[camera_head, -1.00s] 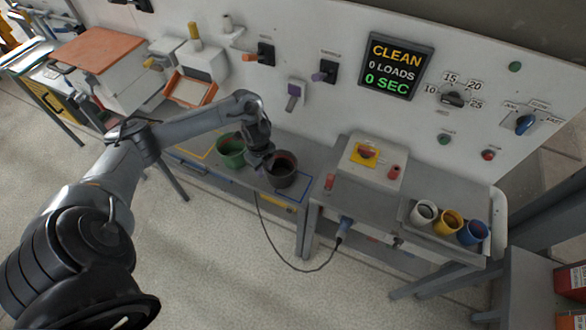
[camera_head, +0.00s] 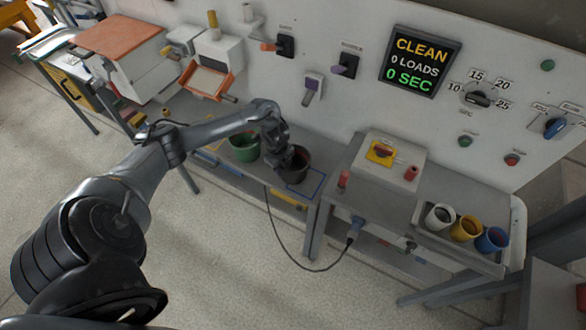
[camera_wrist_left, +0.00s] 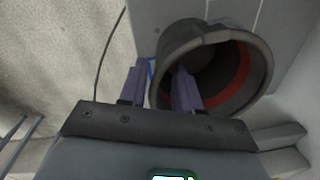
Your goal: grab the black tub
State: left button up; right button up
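The black tub (camera_head: 299,172) stands on the low shelf, inside a blue outline. My left gripper (camera_head: 284,160) is at the tub's left side, reaching down from above. In the left wrist view, the black tub (camera_wrist_left: 258,72) shows its open mouth and a red band inside. The purple fingers of my left gripper (camera_wrist_left: 158,90) are apart, with the tub's wall between them: one finger outside, the other over or inside the mouth. A gap shows beside the outer finger. My right gripper is not in view.
A green tub (camera_head: 244,148) stands just left of the black tub. A grey bench (camera_head: 375,200) with a switch box (camera_head: 387,155) is to the right. Several small cups stand in a tray (camera_head: 430,232). A cable hangs in front of the shelf.

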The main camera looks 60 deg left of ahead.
pick_arm(q)
jog(key=shift+w+f, duration=0.1)
jog(key=shift+f, duration=1.2)
jog(key=shift+c, duration=0.2)
grip_shut()
jog(key=shift+r, duration=0.15)
